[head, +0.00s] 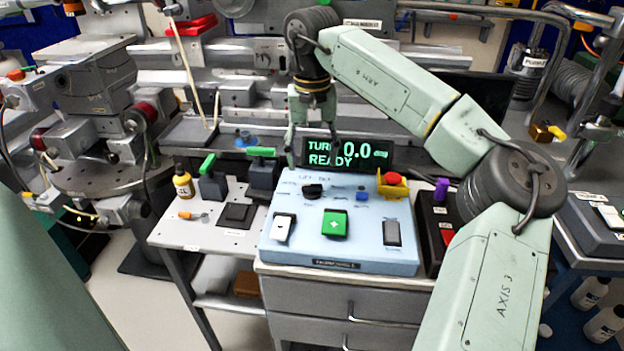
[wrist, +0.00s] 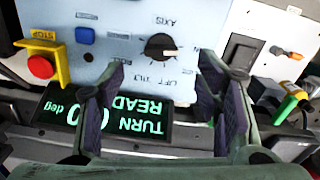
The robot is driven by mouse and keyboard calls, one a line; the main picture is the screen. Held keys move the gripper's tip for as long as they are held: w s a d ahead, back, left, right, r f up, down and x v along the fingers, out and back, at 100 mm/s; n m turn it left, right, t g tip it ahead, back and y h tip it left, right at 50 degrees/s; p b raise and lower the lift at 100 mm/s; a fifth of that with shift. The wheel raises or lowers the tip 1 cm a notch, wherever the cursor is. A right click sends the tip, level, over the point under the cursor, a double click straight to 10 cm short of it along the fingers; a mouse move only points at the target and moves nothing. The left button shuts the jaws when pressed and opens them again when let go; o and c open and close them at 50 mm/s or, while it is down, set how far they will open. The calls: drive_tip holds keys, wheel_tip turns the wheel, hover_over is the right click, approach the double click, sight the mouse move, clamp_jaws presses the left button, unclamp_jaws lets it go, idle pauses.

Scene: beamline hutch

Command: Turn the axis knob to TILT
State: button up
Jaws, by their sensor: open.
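The axis knob (head: 312,190) is a round black knob at the upper left of the light blue control panel (head: 300,262). In the wrist view, which sees the panel upside down, the knob (wrist: 160,47) carries a pale pointer mark, with small printed labels around it, including AXIS and LIFT. I cannot tell surely which label the pointer meets. The display (head: 347,154) behind the panel reads TURN, 0.0 deg, READY. My gripper (head: 312,150) is open and empty, fingers pointing down above the panel's back edge. In the wrist view the fingertips (wrist: 162,70) flank the knob's near side, apart from it.
A red stop button (head: 393,179) in a yellow guard and a small blue button (head: 362,196) lie right of the knob. A green button (head: 335,223), a white switch (head: 283,227) and a grey switch (head: 392,233) lie in front. Green-handled items (head: 208,164) stand left.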

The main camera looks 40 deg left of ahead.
sight(312, 186)
wheel_tip(312, 186, down, 7)
drive_tip(key=shift+f+p, duration=0.1)
drive_tip(key=shift+p, duration=0.35)
drive_tip(key=shift+c, duration=0.5)
drive_tip(key=c, duration=1.1)
